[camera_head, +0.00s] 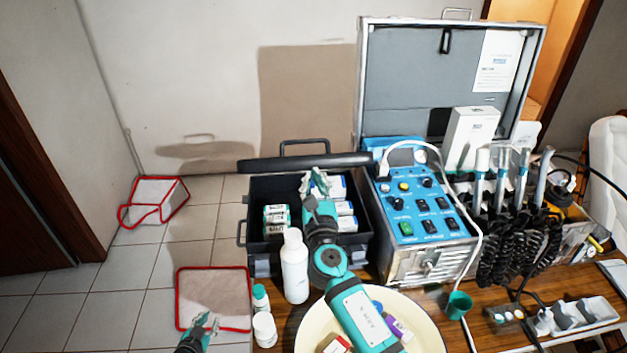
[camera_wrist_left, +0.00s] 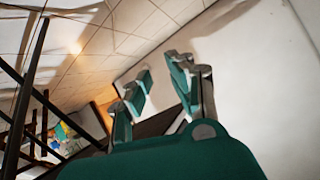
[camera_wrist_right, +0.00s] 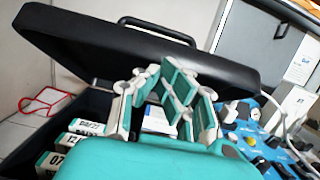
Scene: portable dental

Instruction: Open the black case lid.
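The black case (camera_head: 262,190) stands on the wooden table with its lid (camera_head: 270,164) raised. The lid shows nearly edge-on in the head view, with its handle above; in the right wrist view the lid (camera_wrist_right: 90,45) slants up behind my fingers. White boxes with teal labels (camera_head: 275,222) lie inside. My right gripper (camera_head: 317,183) is over the case interior, in front of the lid; its fingers (camera_wrist_right: 165,90) are apart with nothing between them. Contact with the lid cannot be told. My left gripper (camera_head: 205,324) is open and empty, left of the table, away from the case.
A blue-panelled dental unit (camera_head: 425,210) with an open grey lid (camera_head: 400,75) stands right of the case. A white bottle (camera_head: 294,265), small jars (camera_head: 264,328) and a cream bowl (camera_head: 420,318) are in front. Red-edged items (camera_head: 215,295) lie on the left floor.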

